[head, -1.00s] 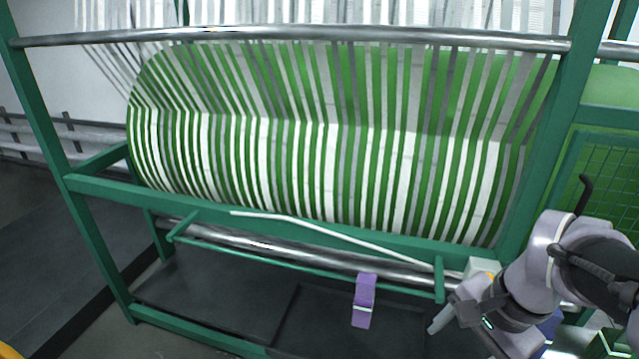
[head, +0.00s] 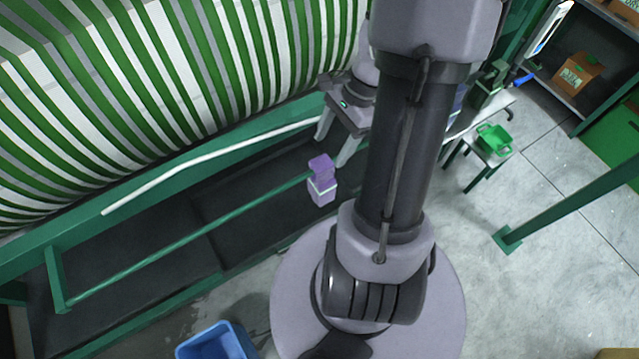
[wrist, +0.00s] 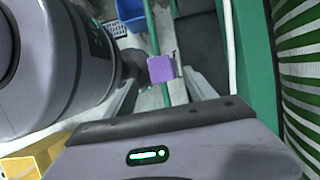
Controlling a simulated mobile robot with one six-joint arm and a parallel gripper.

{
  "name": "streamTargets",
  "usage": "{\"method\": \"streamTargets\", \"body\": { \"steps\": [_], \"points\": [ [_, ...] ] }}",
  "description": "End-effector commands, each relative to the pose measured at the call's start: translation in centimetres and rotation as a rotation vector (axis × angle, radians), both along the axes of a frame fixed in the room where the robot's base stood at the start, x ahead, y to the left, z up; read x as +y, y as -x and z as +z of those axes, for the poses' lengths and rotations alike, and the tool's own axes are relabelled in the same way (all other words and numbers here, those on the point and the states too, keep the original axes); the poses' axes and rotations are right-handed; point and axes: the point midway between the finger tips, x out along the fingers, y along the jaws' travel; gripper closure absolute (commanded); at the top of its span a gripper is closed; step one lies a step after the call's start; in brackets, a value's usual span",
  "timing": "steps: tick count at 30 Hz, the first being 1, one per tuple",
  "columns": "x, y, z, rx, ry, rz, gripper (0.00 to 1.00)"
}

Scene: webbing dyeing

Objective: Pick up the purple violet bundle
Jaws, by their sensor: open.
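The purple violet bundle (head: 321,190) hangs folded over the thin green rail (head: 190,240) in the head view, with a pale band around its lower part. In the wrist view the bundle (wrist: 162,69) shows as a purple block on the rail, just beyond and between my fingertips. My gripper (head: 336,140) is open and empty, close to the bundle, with its fingers pointing down. In the wrist view the gripper's fingers (wrist: 160,94) are spread wide, and I see no contact with the bundle.
The large roller with green and white webbing (head: 170,70) and its green frame stand behind the rail. A white rod (head: 200,160) runs along the frame. A blue bin (head: 215,343) stands on the floor in front. A green basket (head: 494,140) sits on a small table at right.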

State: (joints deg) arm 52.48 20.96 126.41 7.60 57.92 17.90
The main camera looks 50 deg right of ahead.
Motion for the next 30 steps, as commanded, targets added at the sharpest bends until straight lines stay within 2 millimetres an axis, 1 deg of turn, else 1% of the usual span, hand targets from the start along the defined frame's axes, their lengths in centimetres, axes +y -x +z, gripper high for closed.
{"method": "streamTargets", "body": {
  "steps": [1, 5, 9, 12, 15, 20, 21, 23, 27, 30],
  "points": [
    [0.4, -0.1, -1.1, 0.001, -0.002, 0.001, 0.35],
    [0.9, -0.2, -2.3, 0.0, -0.001, 0.0, 0.35],
    [1.9, -0.5, -5.1, 0.001, -0.002, 0.002, 0.35],
    [2.4, -0.6, -6.4, 0.0, -0.001, 0.001, 0.35],
    [2.6, -0.7, -6.8, 0.0, 0.0, 0.001, 0.35],
    [2.6, -0.7, -6.6, -0.001, 0.001, 0.001, 0.35],
    [2.6, -0.7, -6.6, -0.001, 0.001, 0.001, 0.43],
    [2.6, -0.7, -6.6, -0.001, 0.001, 0.001, 0.55],
    [2.5, -0.7, -6.6, -0.001, 0.001, 0.001, 0.83],
    [2.5, -0.7, -6.6, -0.001, 0.0, 0.001, 1.0]
  ]
}}
